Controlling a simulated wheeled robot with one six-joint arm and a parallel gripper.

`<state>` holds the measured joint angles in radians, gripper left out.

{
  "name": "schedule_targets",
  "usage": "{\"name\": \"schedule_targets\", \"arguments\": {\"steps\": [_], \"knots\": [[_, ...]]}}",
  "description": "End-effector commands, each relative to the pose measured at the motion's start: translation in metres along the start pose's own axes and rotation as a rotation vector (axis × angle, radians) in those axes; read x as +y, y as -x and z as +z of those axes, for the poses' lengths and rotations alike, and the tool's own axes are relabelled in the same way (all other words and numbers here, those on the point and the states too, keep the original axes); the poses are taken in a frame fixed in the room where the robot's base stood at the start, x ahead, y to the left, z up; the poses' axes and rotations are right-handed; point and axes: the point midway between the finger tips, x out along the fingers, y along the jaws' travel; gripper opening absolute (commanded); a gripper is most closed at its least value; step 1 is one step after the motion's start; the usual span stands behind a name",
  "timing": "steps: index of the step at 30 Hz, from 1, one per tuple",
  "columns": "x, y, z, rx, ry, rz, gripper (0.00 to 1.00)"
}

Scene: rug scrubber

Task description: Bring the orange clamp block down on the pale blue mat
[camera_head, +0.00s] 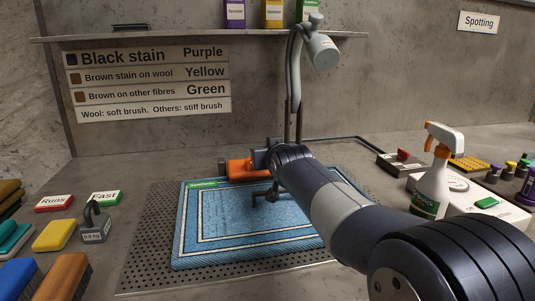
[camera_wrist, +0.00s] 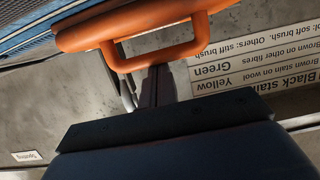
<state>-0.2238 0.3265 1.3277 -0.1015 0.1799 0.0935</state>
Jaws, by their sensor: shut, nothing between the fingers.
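The orange clamp block (camera_head: 238,169) shows at the far edge of the pale blue mat (camera_head: 212,246), partly hidden by the end of my arm. I cannot tell whether it touches the mat. In the wrist view the orange clamp block (camera_wrist: 140,24) crosses the top, with its loop handle towards the middle. The mat's blue edge (camera_wrist: 30,35) shows at the top left there.
A perforated metal plate (camera_head: 145,257) lies under the mat. A grey lamp (camera_head: 322,50) stands behind it. A weight (camera_head: 95,224), a yellow sponge (camera_head: 55,235) and brushes (camera_head: 62,277) are at left. A spray bottle (camera_head: 436,180) stands at right.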

Motion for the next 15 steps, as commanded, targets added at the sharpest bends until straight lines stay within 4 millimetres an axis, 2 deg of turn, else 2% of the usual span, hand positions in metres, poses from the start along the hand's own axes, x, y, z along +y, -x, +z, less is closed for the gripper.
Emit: {"name": "schedule_targets", "arguments": {"steps": [15], "knots": [[0.0, 0.0, 0.01, -0.018, 0.0, 0.001, 0.0]]}}
